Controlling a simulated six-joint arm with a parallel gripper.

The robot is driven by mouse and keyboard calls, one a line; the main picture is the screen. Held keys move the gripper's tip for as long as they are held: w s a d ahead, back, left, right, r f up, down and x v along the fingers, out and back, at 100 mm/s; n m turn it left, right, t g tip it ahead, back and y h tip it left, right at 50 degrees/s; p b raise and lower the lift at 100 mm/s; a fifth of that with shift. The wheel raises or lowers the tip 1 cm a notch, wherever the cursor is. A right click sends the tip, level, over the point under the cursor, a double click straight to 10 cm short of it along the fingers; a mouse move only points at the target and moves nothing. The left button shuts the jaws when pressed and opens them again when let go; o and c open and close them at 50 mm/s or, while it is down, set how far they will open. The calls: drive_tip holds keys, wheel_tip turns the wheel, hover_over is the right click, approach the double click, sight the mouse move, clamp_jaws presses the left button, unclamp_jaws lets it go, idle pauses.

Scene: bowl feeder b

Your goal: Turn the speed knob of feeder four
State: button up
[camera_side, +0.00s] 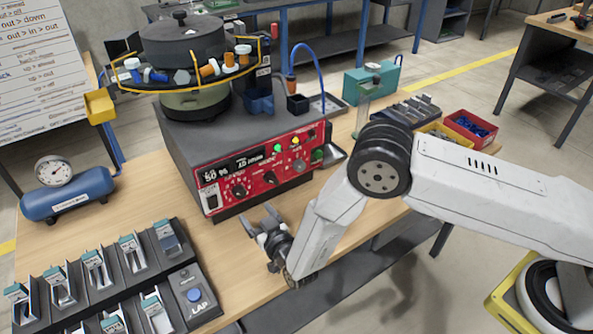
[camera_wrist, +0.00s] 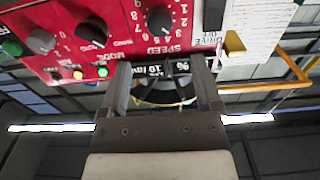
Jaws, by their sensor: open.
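The bowl feeder (camera_side: 185,45) stands on a grey control box (camera_side: 205,135) with a red front panel (camera_side: 262,165). The speed knob (camera_side: 239,191) is black, at the panel's lower left; it also shows in the wrist view (camera_wrist: 160,19), top centre, labelled SPEED, upside down. The mode knob (camera_side: 270,177) and a grey knob (camera_side: 299,166) sit to its right in the side view. My gripper (camera_side: 257,213) is open and empty, in front of and below the panel. Its fingers also show in the wrist view (camera_wrist: 160,65), apart from the knob. A feeder number is not readable.
Several labelled holders (camera_side: 95,265) and a LAP button box (camera_side: 194,295) stand at the front left. A blue air tank (camera_side: 68,192) with a gauge is farther left. A red bin (camera_side: 470,128) of blue parts is at right.

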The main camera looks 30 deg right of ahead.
sight(241, 194)
drive_tip(key=shift+w, duration=0.1)
drive_tip(key=shift+w, duration=3.8)
clamp_jaws()
